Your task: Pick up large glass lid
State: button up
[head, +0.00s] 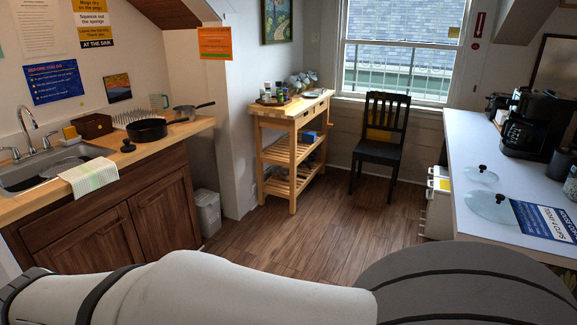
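Two clear glass lids with dark knobs lie on the pale counter (462,137) at the right in the head view. The nearer glass lid (484,208) looks the larger and lies close to the counter's left edge, beside a blue and white printed sheet (545,221). The smaller-looking glass lid (481,175) lies just behind it, apart from it. My gripper is out of view; only a pale part of my arm shows along the bottom.
A black coffee maker (538,125) stands farther back on the counter. A black chair (382,140), wooden cart (292,150) and white bin (206,212) stand beyond open wooden floor (300,235). A sink counter with a black pot (147,131) is at left.

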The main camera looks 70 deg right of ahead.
aim_at(496, 207)
jog(key=z, duration=0.05)
jog(key=k, duration=1.65)
jog(key=z, duration=3.05)
jog(key=i, duration=1.65)
jog(key=z, duration=0.1)
